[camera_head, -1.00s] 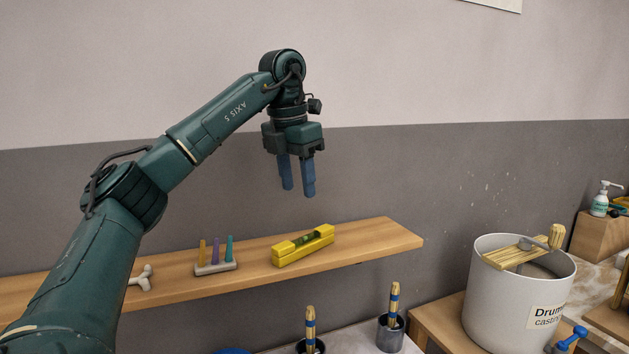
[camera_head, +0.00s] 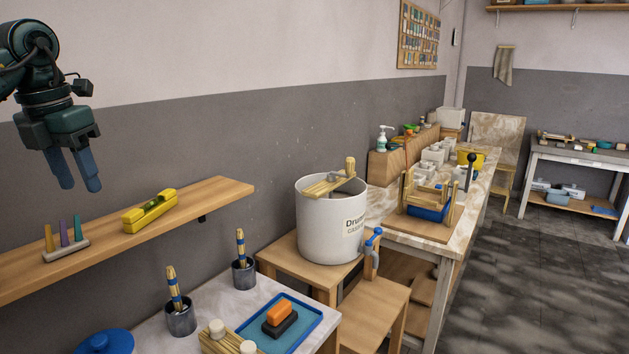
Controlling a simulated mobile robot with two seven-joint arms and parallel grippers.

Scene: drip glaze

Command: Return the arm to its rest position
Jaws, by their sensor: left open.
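My left gripper (camera_head: 79,170) is at the upper left of the head view. Its two blue fingers point down and stand apart with nothing between them. It hangs in the air above the wooden wall shelf (camera_head: 215,193), touching nothing. Most of my left arm is cut off by the left edge of the picture. My right gripper is not in view.
On the shelf are a yellow level (camera_head: 150,212) and a rack of coloured pegs (camera_head: 66,243). Below are brush cups (camera_head: 181,319), a blue tray (camera_head: 308,318) and a white drum (camera_head: 328,230). A cluttered bench (camera_head: 465,225) runs to the back right. Open floor (camera_head: 530,280) lies right.

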